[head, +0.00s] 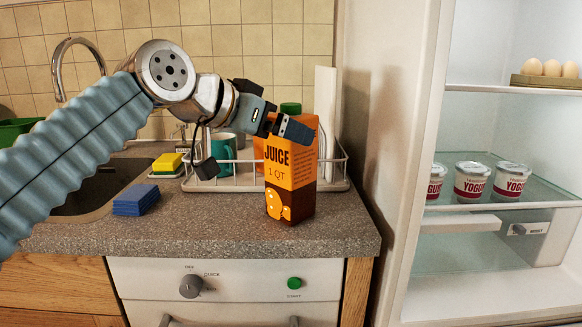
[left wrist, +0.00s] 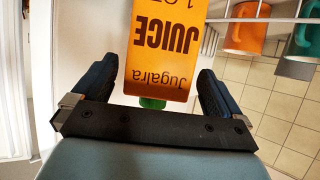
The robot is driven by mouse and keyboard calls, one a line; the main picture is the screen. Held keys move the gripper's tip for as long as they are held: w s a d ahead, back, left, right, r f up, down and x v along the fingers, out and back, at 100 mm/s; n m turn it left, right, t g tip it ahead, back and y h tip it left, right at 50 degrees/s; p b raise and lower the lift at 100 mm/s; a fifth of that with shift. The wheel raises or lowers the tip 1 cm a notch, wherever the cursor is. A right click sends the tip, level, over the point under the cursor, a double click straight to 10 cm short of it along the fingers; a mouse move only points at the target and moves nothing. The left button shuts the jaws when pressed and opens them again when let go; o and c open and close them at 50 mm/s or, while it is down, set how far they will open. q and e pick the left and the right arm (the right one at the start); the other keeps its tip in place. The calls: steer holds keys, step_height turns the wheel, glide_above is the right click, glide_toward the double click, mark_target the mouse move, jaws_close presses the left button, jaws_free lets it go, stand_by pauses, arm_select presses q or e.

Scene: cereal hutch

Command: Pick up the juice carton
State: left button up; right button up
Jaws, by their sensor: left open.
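The orange and brown juice carton (head: 290,178) stands upright on the grey counter near its front right part, in front of the dish rack. Its green cap (head: 291,107) shows at the top. My left gripper (head: 284,124) is at the upper part of the carton, with one finger across its front near the top. In the left wrist view the carton (left wrist: 165,45) lies between the two spread fingers of my left gripper (left wrist: 160,88), with a gap visible on either side. My right gripper is in neither view.
A dish rack (head: 240,184) with a teal mug (head: 223,152) stands behind the carton. Blue sponges (head: 136,200) and a yellow-green sponge (head: 167,163) lie to the left by the sink (head: 85,203). The open fridge (head: 400,200) at right holds yogurt cups (head: 473,182) and eggs (head: 551,68).

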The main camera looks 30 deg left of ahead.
arm_select(q)
steer(key=x, duration=0.3)
steer(key=shift+w+d+f, duration=0.15)
steer(key=shift+w+d, duration=0.05)
steer(key=shift+w, duration=0.1)
steer(key=shift+c, duration=0.3)
jaws_close()
